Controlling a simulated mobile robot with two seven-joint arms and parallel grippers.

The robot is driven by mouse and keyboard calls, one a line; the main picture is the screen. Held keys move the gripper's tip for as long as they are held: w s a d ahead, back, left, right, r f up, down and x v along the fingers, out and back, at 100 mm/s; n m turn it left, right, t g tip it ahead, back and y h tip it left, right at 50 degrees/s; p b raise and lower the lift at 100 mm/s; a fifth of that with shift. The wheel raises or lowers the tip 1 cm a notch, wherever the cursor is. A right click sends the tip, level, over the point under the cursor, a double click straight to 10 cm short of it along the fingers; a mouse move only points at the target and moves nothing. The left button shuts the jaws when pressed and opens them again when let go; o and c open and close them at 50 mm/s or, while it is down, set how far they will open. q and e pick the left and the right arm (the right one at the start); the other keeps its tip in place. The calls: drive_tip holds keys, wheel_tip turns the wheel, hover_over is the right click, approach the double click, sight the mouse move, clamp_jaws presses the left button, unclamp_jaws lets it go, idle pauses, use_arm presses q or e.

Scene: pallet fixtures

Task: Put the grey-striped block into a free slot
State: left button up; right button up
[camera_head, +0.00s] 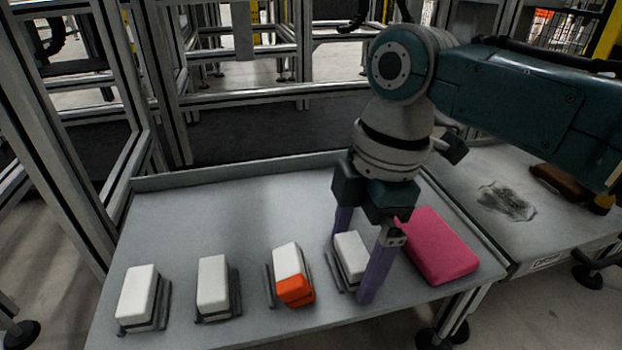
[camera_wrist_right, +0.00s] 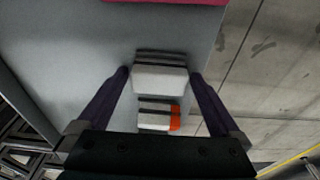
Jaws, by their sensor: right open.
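My right gripper (camera_head: 355,266) is open and points down, with its two purple fingers on either side of a white block (camera_head: 350,247). In the right wrist view this block (camera_wrist_right: 160,79) lies between the open fingertips (camera_wrist_right: 160,74), with dark and grey bands along its far side. I cannot tell whether the bands belong to the block or its holder. Other white blocks stand in dark holders at the left (camera_head: 138,290) and centre left (camera_head: 212,284). No clear grey stripe shows on them. I see no clearly empty slot. My left gripper is out of view.
A white block with an orange end (camera_head: 291,272) stands in a holder left of the gripper. A pink pad (camera_head: 440,246) lies close on the right. The grey table (camera_head: 220,215) is bare behind the row; its raised edge runs along the back.

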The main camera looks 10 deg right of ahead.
sight(362, 252)
drive_tip(key=r+p, duration=0.4)
drive_tip(key=r, duration=0.1)
drive_tip(key=d+r+p, duration=0.1)
drive_tip(key=r+p, duration=0.2)
drive_tip(key=shift+s+a+f, duration=0.1)
drive_tip(key=shift+s+f, duration=0.1)
drive_tip(key=shift+f, duration=0.15)
drive_tip(key=shift+m+y, duration=0.3)
drive_tip(key=shift+m, duration=0.6)
drive_tip(key=s, duration=0.1)
drive_tip(key=s+a+f, duration=0.2)
drive_tip(key=shift+s+a, duration=0.15)
drive_tip(key=shift+s, duration=0.25)
drive_tip(key=s+d+m+t, duration=0.1)
drive_tip(key=s+m+t, duration=0.1)
drive_tip(key=s+m, duration=0.7)
drive_tip(key=s+d+r+m+t+h, duration=0.1)
drive_tip(key=s+d+r+m+h, duration=0.1)
drive_tip(key=s+d+m, duration=0.3)
drive_tip(key=shift+s+d+r+m+t, duration=0.3)
drive_tip(key=shift+s+d+r, duration=0.25)
drive_tip(key=shift+s+d, duration=0.65)
